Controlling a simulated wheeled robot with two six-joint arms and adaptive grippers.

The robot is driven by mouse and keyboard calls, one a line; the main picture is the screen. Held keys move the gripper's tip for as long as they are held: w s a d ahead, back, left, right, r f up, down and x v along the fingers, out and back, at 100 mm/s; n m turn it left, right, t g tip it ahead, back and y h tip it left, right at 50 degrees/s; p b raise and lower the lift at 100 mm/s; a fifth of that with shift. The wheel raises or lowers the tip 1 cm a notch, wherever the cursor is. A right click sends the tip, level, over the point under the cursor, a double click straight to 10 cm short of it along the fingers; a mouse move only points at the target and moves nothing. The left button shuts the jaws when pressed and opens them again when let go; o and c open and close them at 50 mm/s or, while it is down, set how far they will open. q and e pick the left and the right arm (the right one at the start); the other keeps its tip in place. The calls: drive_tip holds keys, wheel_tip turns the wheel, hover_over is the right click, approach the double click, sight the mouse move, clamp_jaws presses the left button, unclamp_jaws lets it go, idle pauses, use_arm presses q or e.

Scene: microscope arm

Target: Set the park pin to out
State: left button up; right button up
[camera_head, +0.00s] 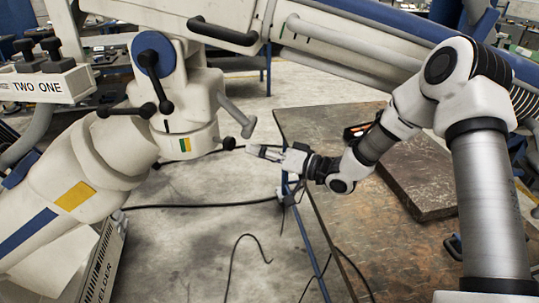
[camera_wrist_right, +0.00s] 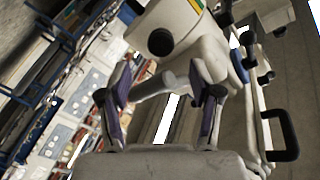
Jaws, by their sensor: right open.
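A large cream microscope arm (camera_head: 195,100) fills the left and top of the head view. Its joint carries a grey rod (camera_head: 232,110) slanting to a black end, a short black knob (camera_head: 229,143) low on the right, and black levers near a blue disc. No label shows which of these is the park pin. My right gripper (camera_head: 254,151) is open and empty, a little right of and below the short knob. In the right wrist view, a grey rod (camera_wrist_right: 150,87) appears between the open fingers (camera_wrist_right: 160,80), with a black knob (camera_wrist_right: 160,42) above. No contact is evident. My left gripper is out of view.
A brown worktable (camera_head: 310,150) with a blue frame stands at the right, bearing a thick dark slab (camera_head: 425,175). Black cables (camera_head: 205,205) cross the floor. A sign panel reading "TWO ONE" (camera_head: 45,86) is at the left. Open floor lies between arm and table.

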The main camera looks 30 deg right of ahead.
drive_tip(key=v, duration=0.4)
drive_tip(key=shift+a, duration=0.1)
drive_tip(key=s+a+f+g+h+b, duration=0.1)
drive_tip(key=s+a+f+g, duration=0.3)
drive_tip(key=f, duration=0.6)
drive_tip(key=s+a+f+m+g+h, duration=0.1)
drive_tip(key=s+a+f, duration=0.3)
drive_tip(key=f, duration=0.6)
drive_tip(key=s+a+f+g+h+b, duration=0.1)
drive_tip(key=s+a+f+g+h, duration=0.15)
drive_tip(key=s+f, duration=0.55)
drive_tip(key=s+f+g+h, duration=0.3)
drive_tip(key=s+f+g, duration=0.1)
drive_tip(key=s+f, duration=0.55)
drive_tip(key=s+d+n+g+h, duration=0.1)
drive_tip(key=s+d+g+h, duration=0.2)
drive_tip(key=s+d, duration=0.3)
drive_tip(key=shift+s+d+f+n, duration=0.3)
drive_tip(key=shift+s+f, duration=0.1)
drive_tip(key=shift+s, duration=0.85)
